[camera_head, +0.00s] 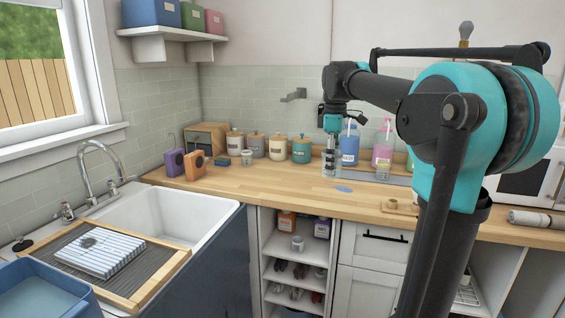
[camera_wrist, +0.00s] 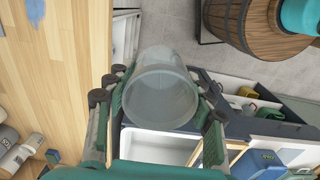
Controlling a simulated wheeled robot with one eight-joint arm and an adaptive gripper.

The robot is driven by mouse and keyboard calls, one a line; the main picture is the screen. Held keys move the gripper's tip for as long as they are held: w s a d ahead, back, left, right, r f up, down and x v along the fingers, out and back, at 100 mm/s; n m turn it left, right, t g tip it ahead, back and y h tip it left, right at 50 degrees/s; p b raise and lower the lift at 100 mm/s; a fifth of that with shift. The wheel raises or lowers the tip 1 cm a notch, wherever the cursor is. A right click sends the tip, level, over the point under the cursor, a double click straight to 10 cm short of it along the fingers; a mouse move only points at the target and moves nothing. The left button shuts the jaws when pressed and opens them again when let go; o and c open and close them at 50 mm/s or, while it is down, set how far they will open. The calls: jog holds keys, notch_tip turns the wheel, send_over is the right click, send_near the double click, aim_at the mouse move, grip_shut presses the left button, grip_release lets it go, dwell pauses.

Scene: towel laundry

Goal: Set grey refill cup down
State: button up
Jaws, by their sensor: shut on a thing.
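My gripper (camera_wrist: 158,85) is shut on a translucent grey refill cup (camera_wrist: 162,98), with one finger on each side of it in the wrist view. In the head view my gripper (camera_head: 328,168) is over the wooden counter (camera_head: 290,180), in front of the blue bottle. The held cup is small and hard to make out there, and I cannot tell whether it touches the counter.
A blue puddle (camera_head: 343,189) lies on the counter just right of my gripper. A blue pump bottle (camera_head: 349,146), a pink pump bottle (camera_head: 383,149) and lidded canisters (camera_head: 279,146) stand behind. The sink (camera_head: 187,212) is at left. Bare counter lies in front.

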jog(key=shift+s+a+f, duration=0.2)
jog(key=shift+a, duration=0.05)
jog(key=w+d+f+m, duration=0.1)
jog(key=w+f+m, duration=0.25)
jog(key=f, duration=0.75)
jog(key=w+d+f+m, duration=0.1)
jog(key=w+f+m, duration=0.25)
jog(key=f, duration=0.65)
jog(key=s+d+f+m, duration=0.1)
jog(key=f+m, duration=0.2)
jog(key=f, duration=0.7)
jog(key=s+d+f+m, duration=0.1)
jog(key=f+m, duration=0.3)
jog(key=f, duration=0.7)
jog(key=shift+s, duration=0.7)
